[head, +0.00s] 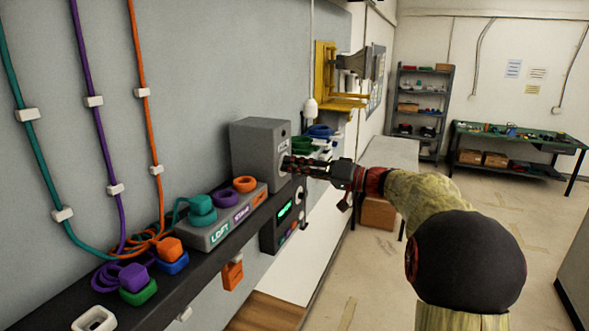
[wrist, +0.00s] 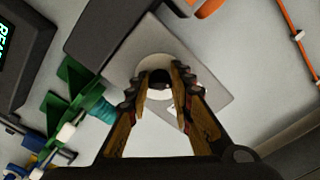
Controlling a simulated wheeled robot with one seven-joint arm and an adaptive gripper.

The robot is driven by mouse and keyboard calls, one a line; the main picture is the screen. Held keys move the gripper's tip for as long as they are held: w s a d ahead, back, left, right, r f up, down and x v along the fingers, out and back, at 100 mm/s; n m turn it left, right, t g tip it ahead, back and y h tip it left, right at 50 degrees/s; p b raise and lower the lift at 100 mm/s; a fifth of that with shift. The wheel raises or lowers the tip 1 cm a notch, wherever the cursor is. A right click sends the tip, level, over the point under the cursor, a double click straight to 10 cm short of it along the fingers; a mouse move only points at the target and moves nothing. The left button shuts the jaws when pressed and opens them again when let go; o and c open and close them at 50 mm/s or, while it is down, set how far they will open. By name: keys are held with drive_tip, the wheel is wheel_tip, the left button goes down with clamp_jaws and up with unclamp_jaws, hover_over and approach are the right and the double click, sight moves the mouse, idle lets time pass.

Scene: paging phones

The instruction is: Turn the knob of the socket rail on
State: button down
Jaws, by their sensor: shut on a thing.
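A grey box (head: 258,150) stands on the dark shelf at the wall, with a small label on its right-hand face that I cannot read clearly. My gripper (head: 290,163) is at that face in the head view, with the arm reaching in from the right. In the wrist view my gripper (wrist: 160,82) is shut on a small dark knob (wrist: 158,92) in front of a pale round disc (wrist: 165,66) on the grey face. The fingers hide much of the knob, so I cannot tell its turn position. The long grey rail (head: 226,220) bears the lettering LOFT and coloured rings.
Orange, purple and green plugs (head: 132,277) lie with coiled cables on the dark shelf (head: 190,276). A dark unit with a green display (head: 283,220) hangs below the box. Coloured parts (head: 318,132) sit behind the gripper. The floor to the right is open.

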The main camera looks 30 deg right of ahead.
drive_tip(key=shift+m, duration=0.3)
drive_tip(key=shift+r+m+p, duration=0.15)
drive_tip(key=shift+m+p, duration=0.95)
drive_tip(key=shift+m, duration=3.2)
drive_tip(key=shift+r+m+p, duration=0.15)
drive_tip(key=shift+m+p, duration=0.9)
drive_tip(key=shift+m, duration=3.25)
drive_tip(key=c, duration=1.6)
unclamp_jaws()
drive_tip(key=shift+o, duration=0.2)
drive_tip(key=shift+d, duration=0.1)
